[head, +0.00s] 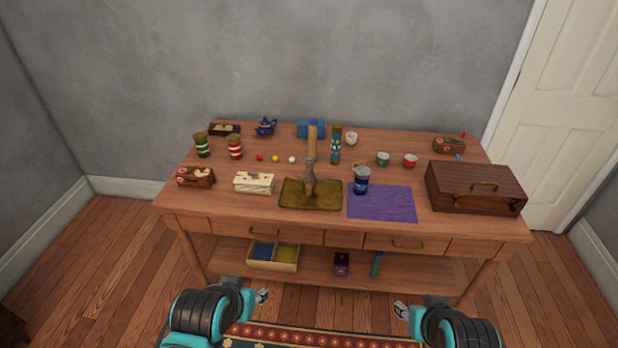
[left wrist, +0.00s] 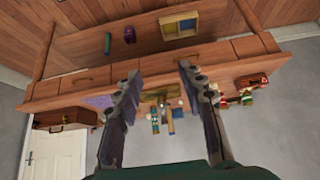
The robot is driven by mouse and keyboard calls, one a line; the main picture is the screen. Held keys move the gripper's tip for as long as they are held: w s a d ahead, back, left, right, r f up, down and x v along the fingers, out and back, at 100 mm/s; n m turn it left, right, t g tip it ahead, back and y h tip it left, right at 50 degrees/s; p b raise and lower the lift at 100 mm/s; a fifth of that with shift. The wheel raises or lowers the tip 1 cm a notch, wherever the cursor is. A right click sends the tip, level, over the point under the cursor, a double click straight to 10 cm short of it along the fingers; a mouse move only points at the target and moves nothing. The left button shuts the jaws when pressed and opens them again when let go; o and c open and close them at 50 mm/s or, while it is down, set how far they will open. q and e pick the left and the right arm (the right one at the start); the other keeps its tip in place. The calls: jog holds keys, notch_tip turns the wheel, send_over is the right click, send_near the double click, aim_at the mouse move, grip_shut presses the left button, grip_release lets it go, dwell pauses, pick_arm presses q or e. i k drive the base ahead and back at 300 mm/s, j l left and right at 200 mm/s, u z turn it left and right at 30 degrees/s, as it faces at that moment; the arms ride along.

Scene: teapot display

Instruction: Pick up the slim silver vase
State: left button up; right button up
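A slim silver-grey vase (head: 309,177) stands upright on a gold-brown tray (head: 291,201) near the front middle of the table. A tan wooden cylinder (head: 312,140) shows directly above it in the picture; I cannot tell whether they touch. My left gripper (head: 262,297) is low in front of the table, well apart from the vase. In the left wrist view its two fingers (left wrist: 159,70) are spread with nothing between them. My right gripper (head: 401,310) is also low in front of the table, apart from everything; its finger opening is too small to tell.
A blue jar (head: 361,181) and a purple mat (head: 382,204) lie right of the tray. A patterned teal bottle (head: 336,146) stands behind. A white box (head: 254,183) is to the left, a wooden case (head: 475,188) far right. The table's front edge (head: 340,224) lies between grippers and vase.

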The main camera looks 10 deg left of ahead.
aim_at(309, 180)
jog(key=i+l+u, duration=0.2)
jog(key=i, duration=0.25)
jog(key=i+l+u, duration=0.15)
jog(key=i, duration=0.3)
